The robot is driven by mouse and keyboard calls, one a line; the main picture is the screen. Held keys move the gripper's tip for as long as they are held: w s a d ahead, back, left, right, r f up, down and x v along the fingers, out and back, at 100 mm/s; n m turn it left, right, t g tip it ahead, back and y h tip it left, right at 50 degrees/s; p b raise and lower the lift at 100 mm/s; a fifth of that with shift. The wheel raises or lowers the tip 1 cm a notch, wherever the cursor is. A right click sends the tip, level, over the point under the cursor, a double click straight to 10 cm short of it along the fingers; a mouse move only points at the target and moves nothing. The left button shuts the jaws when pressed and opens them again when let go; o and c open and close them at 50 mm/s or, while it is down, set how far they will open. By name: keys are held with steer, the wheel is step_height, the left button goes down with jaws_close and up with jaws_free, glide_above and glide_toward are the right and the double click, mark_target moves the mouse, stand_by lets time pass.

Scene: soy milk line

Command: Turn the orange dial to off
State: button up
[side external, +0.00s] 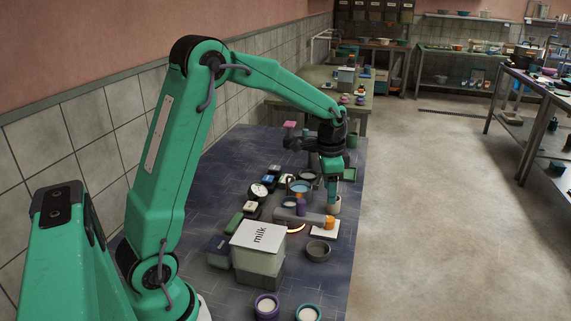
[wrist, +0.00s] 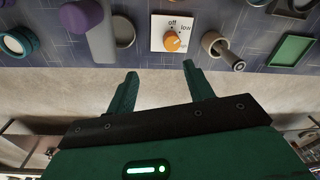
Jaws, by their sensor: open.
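The orange dial (wrist: 173,44) sits on a white square plate (wrist: 158,33) marked off, low and a partly hidden third word. I cannot tell for sure which mark it points to. In the side external view the dial (side external: 330,222) stands on the plate's upper right part, at the end of a grey block. My gripper (wrist: 160,69) is open and empty. In the wrist view its two green fingers are apart, below the dial and not touching it. In the side external view my gripper (side external: 332,198) points down, just beyond the dial.
A beige cup (wrist: 212,42) with a dark-ended rod is close beside the plate. A grey block (wrist: 101,40) and purple piece (wrist: 80,16) lie on its other side. A grey bowl (side external: 318,250) and a milk-labelled box (side external: 258,262) stand nearby on the dark tiled counter (side external: 225,175).

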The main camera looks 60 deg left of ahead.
glide_above(329, 219)
steer(key=shift+m+g, duration=0.3)
steer(key=shift+m, duration=0.1)
step_height(329, 219, down, 4)
steer(key=shift+f, duration=0.2)
steer(key=shift+f, duration=0.15)
steer(key=shift+f, duration=3.75)
steer(key=c, duration=1)
